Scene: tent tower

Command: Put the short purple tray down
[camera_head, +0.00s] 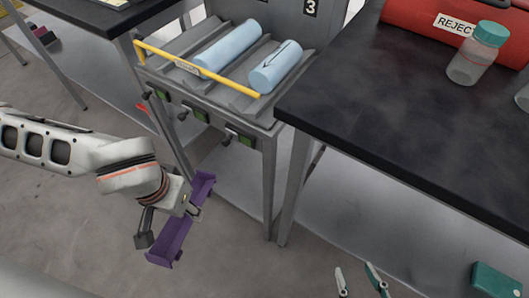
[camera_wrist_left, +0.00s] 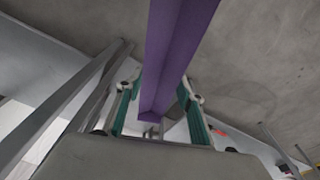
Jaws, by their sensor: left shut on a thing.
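The short purple tray (camera_head: 170,243) is a long, narrow channel in the head view, left of centre. It is held in the air over the floor, in front of the grey rack. My left gripper (camera_head: 190,208) is shut on it near its middle and hides part of it. In the left wrist view the tray (camera_wrist_left: 172,55) runs from the top edge down between the two green fingers of the left gripper (camera_wrist_left: 158,97). My right gripper (camera_head: 359,281) shows only its fingertips at the bottom edge of the head view; they are apart with nothing between them.
The grey rack (camera_head: 190,88) holds two light-blue rolls (camera_head: 232,48) behind a yellow bar (camera_head: 200,70). A dark table (camera_head: 400,110) on the right bears a red REJECT bin (camera_head: 420,18) and a teal-capped jar (camera_head: 477,58). Bare floor (camera_head: 95,235) lies below the left arm.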

